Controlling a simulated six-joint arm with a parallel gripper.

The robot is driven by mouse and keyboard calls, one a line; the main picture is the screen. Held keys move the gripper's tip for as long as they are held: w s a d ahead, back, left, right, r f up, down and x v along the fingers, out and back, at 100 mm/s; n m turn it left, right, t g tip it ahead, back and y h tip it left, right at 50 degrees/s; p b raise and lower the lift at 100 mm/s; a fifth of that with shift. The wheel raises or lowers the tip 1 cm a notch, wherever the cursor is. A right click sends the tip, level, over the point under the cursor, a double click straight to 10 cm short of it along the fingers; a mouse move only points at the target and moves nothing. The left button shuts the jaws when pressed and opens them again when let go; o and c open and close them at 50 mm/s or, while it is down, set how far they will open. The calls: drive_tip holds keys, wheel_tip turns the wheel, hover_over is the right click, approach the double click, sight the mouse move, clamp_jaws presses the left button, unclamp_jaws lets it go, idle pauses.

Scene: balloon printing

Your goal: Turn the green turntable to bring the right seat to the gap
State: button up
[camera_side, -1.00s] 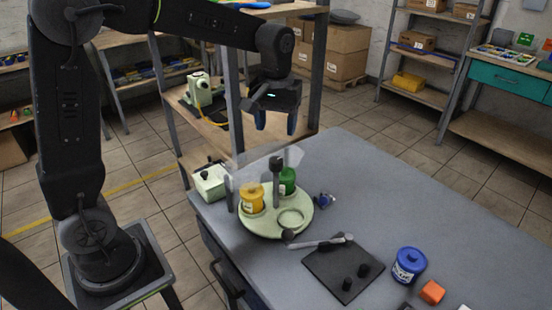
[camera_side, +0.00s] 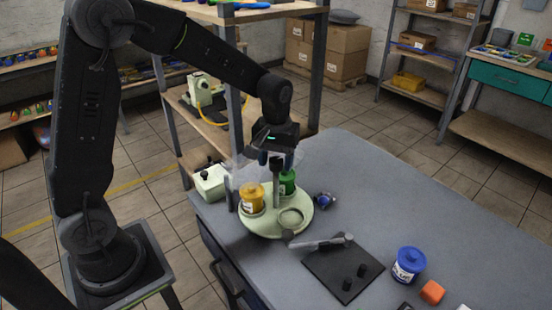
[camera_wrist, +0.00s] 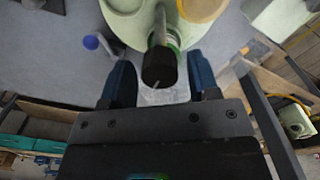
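The pale green turntable (camera_side: 262,226) sits on the grey table, with a dark upright post (camera_side: 276,170) near its back. A yellow jar (camera_side: 251,197) stands in its left seat and a green jar (camera_side: 287,183) in its back right seat. The front right seat (camera_side: 290,217) is an empty ring. My gripper (camera_side: 275,158) is over the post at the turntable's back. In the wrist view the turntable (camera_wrist: 130,25) is at the top, and the black post top (camera_wrist: 159,68) shows between my open, spread fingers (camera_wrist: 160,85). I cannot tell whether they touch it.
A clear panel (camera_side: 245,170) stands behind the jars. A pale green box (camera_side: 211,182) is at the left edge. A dark mat (camera_side: 343,272) with a grey tool, a blue jar (camera_side: 408,264) and an orange block (camera_side: 432,292) lie in front. The table's right is clear.

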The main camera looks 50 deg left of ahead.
clamp_jaws()
idle(0.3)
drive_tip(key=shift+m, duration=12)
